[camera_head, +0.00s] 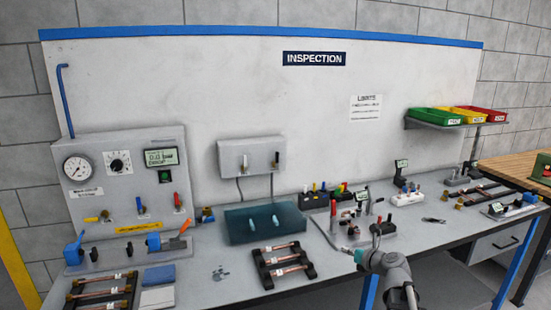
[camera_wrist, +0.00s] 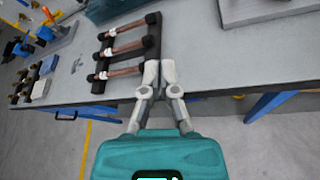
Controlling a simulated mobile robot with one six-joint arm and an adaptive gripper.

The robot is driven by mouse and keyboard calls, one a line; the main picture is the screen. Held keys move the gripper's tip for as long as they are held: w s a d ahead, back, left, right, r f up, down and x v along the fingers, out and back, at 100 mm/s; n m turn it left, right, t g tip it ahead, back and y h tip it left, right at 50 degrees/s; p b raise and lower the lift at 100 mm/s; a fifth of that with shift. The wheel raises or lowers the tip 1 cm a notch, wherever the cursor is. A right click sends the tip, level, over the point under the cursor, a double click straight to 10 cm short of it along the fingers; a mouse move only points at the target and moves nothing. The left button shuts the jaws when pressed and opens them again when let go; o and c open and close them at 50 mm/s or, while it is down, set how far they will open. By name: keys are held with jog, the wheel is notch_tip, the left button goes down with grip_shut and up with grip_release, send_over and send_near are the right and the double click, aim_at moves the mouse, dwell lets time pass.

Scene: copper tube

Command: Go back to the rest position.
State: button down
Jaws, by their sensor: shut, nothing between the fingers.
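My gripper (camera_wrist: 160,72) is shut and empty in the wrist view, its grey fingertips together above the bench's front edge. They appear just beside a black rack (camera_wrist: 152,42) that holds several copper tubes (camera_wrist: 124,48). In the head view my arm reaches in from the lower right over the bench, and my gripper (camera_head: 350,251) is small and points left towards the same rack (camera_head: 308,270) with copper tubes (camera_head: 286,270). My arm hides part of the bench front.
A second rack of tubes (camera_head: 102,293) lies at the front left. A gauge panel (camera_head: 125,190), a dark teal tank (camera_head: 264,222) and small tool stands are behind. Coloured bins (camera_head: 435,117) sit on a shelf at right.

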jog(key=s+a+f+n+g+h, duration=0.1)
jog(key=s+a+f+n+g, duration=0.6)
jog(key=n, duration=0.9)
jog(key=s+f+n+g+h, duration=0.2)
jog(key=s+n+h, duration=0.1)
jog(key=s+n, duration=0.4)
jog(key=s+d+f+n+g+h, duration=0.1)
jog(key=s+f+n+g+h, duration=0.2)
jog(key=s+n, duration=0.3)
jog(key=shift+s+f+n, duration=0.25)
jog(key=shift+s+n, duration=0.1)
jog(key=shift+n, duration=2.55)
